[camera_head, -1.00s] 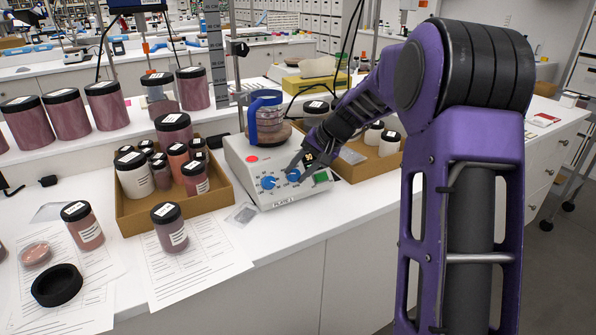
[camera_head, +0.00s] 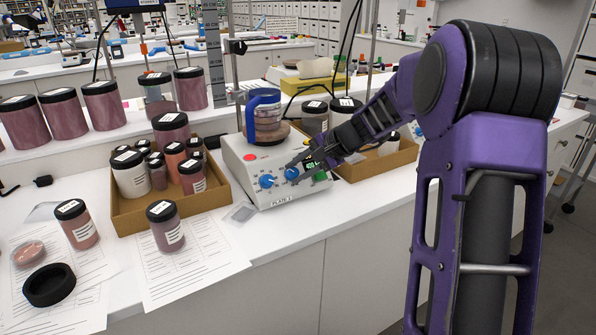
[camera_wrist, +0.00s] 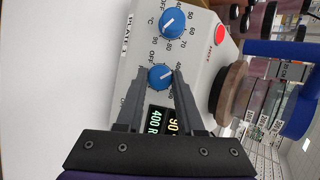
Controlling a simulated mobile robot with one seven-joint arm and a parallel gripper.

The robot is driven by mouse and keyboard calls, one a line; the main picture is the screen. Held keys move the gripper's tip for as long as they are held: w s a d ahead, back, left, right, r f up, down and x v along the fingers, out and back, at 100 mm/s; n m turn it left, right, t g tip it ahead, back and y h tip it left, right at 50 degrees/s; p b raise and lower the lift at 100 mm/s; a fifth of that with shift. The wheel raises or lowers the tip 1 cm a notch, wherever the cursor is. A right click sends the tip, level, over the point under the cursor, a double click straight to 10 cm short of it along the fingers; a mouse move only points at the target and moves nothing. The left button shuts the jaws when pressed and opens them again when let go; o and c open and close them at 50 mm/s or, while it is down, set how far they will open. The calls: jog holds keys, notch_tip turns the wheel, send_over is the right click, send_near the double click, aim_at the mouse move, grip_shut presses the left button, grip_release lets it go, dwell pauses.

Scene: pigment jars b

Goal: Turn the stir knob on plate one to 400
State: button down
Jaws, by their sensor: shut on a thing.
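The plate (camera_head: 255,185) marked "PLATE 1" is a white box with two blue knobs on its sloped front. The heat knob (camera_head: 267,181), with °C marks, also shows in the wrist view (camera_wrist: 172,25). The stir knob (camera_head: 291,174) is the one nearer the display, and it shows between my fingers in the wrist view (camera_wrist: 160,76). My gripper (camera_wrist: 159,74) is shut on the stir knob, a finger on each side; in the head view it comes from the right (camera_head: 297,165). The display (camera_wrist: 162,120) reads "400 R" and "90", partly covered by a finger.
A cardboard tray of jars (camera_head: 150,217) is at left, another tray (camera_head: 375,165) behind my arm at right. A loose jar (camera_head: 165,228) stands on paper.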

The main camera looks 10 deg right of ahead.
dwell(0.3)
jog(key=c, duration=0.5)
grip_release()
jog(key=shift+r, duration=0.1)
jog(key=p+v, duration=0.2)
jog(key=v, duration=1.5)
jog(key=shift+s+d, duration=0.15)
